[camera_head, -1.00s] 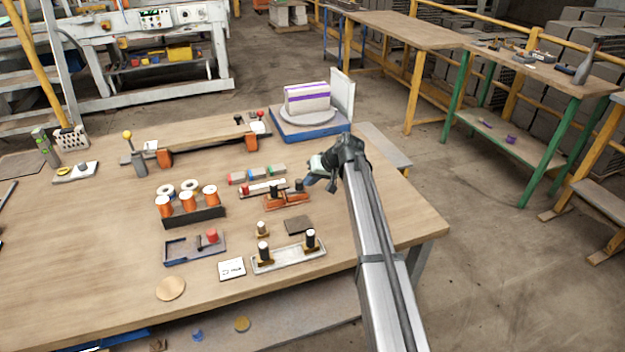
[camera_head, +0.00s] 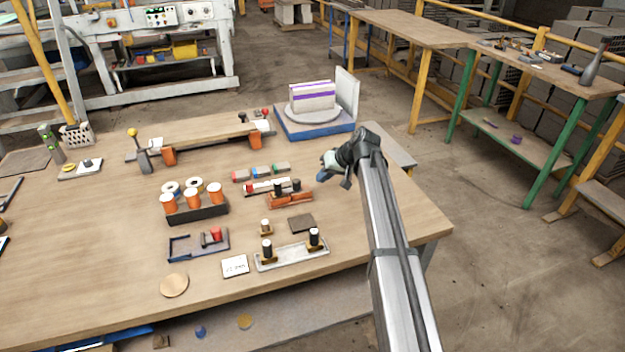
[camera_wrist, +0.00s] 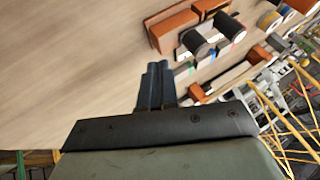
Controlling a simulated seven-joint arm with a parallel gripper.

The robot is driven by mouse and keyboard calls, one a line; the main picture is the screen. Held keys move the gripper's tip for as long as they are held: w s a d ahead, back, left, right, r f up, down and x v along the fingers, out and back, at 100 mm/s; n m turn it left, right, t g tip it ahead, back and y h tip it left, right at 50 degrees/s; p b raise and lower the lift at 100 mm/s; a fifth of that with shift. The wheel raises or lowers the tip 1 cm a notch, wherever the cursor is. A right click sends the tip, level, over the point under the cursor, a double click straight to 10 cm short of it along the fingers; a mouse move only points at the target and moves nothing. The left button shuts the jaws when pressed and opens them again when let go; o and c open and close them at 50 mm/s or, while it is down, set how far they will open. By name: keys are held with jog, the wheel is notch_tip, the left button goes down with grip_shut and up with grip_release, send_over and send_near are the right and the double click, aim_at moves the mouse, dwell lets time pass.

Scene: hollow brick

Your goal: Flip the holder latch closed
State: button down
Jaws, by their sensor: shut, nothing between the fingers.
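I cannot tell for certain which part is the holder latch. A long wooden bar (camera_head: 205,129) rests on orange supports at the back of the table, with a yellow-knobbed grey lever (camera_head: 140,152) upright at its left end. A blue holder frame (camera_head: 182,247) with a red-topped black piece (camera_head: 213,237) lies at the front left. My gripper (camera_head: 322,175) is above the table's right side, right of an orange block with black cylinders (camera_head: 290,199). In the wrist view my gripper (camera_wrist: 156,68) is shut and empty, with the orange block (camera_wrist: 172,27) beyond its tips.
Orange spools (camera_head: 192,198) stand in a black rack. A grey tray with black-topped pegs (camera_head: 290,257) lies at the front. A blue-based turntable (camera_head: 312,124) carries a pale block at the back right.

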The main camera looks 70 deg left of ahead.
jog(key=v, duration=0.8)
jog(key=shift+d, duration=0.1)
dwell(0.3)
